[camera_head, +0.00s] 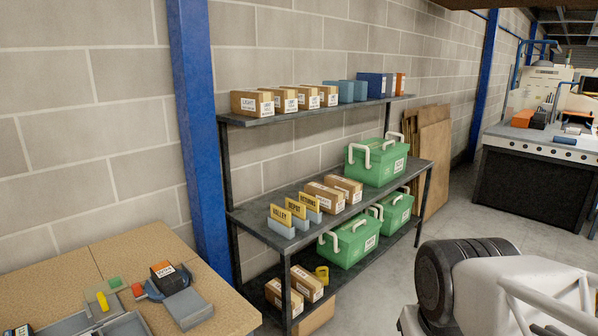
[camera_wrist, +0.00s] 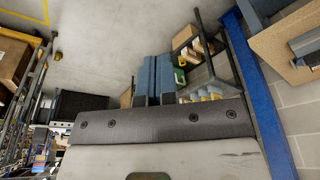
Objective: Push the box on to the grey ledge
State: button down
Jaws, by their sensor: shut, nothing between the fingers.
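A small box (camera_head: 168,279), dark and orange with a white label, sits on the brown table at the lower left of the head view. It stands on or against a blue-grey piece, just behind a flat grey ledge (camera_head: 188,308); I cannot tell whether the box touches the ledge. My gripper (camera_wrist: 155,60) shows only in the wrist view. Its two blue-grey fingers are together with nothing between them, in open space away from the box. The box is not clearly visible in the wrist view.
The brown table (camera_head: 60,268) also holds grey trays (camera_head: 125,328) and small coloured blocks. A blue post (camera_head: 196,130) rises behind it. A dark rack (camera_head: 262,222) with cartons, green crates and signs stands to the right.

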dwell(0.4)
jog(key=w+a+f+n+y, duration=0.15)
jog(key=w+a+n, duration=0.35)
jog(key=w+a, duration=1.75)
jog(key=w+a+f+n, duration=0.1)
jog(key=w+a+f, duration=0.2)
jog(key=a, duration=0.6)
jog(key=w+a+f+n, duration=0.1)
jog(key=w+a+f, duration=0.2)
jog(key=a+f, duration=0.3)
jog(key=w+a+f+n+g, duration=0.1)
jog(key=a+f, duration=0.4)
jog(key=a, duration=0.7)
jog(key=shift+w+a+f+n, duration=0.1)
jog(key=shift+w+n, duration=0.2)
jog(key=shift+w, duration=0.4)
jog(key=shift+w+a+f+n, duration=0.1)
jog(key=shift+w+n, duration=0.2)
jog(key=shift+w, duration=0.35)
jog(key=shift+w, duration=0.1)
